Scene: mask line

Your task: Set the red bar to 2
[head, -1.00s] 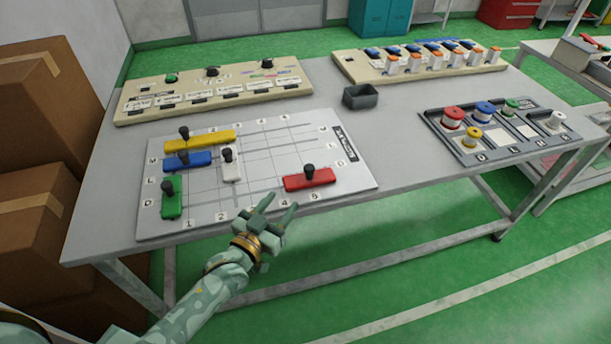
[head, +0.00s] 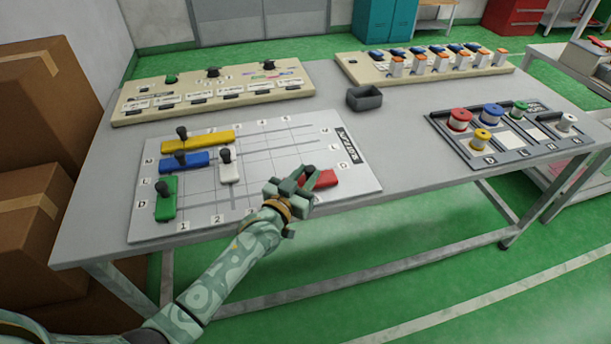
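The red bar (head: 325,179) lies at the lower right of the white sliding board (head: 357,185), near the marks along its front edge. My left gripper (head: 303,178) is over the left part of this bar and hides its black knob. I cannot tell whether the fingers are closed on the knob. The yellow bar (head: 215,140), blue bar (head: 196,160), white bar (head: 229,173) and green bar (head: 166,205) stand on the board to the left, each with a black knob. My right gripper is not in view.
A switch panel (head: 130,108) and a panel with orange-capped blocks (head: 345,66) stand at the back of the grey table (head: 400,165). A dark box (head: 365,98) stands between them. A spool tray (head: 455,148) is at the right. Board squares between the white and red bars look clear.

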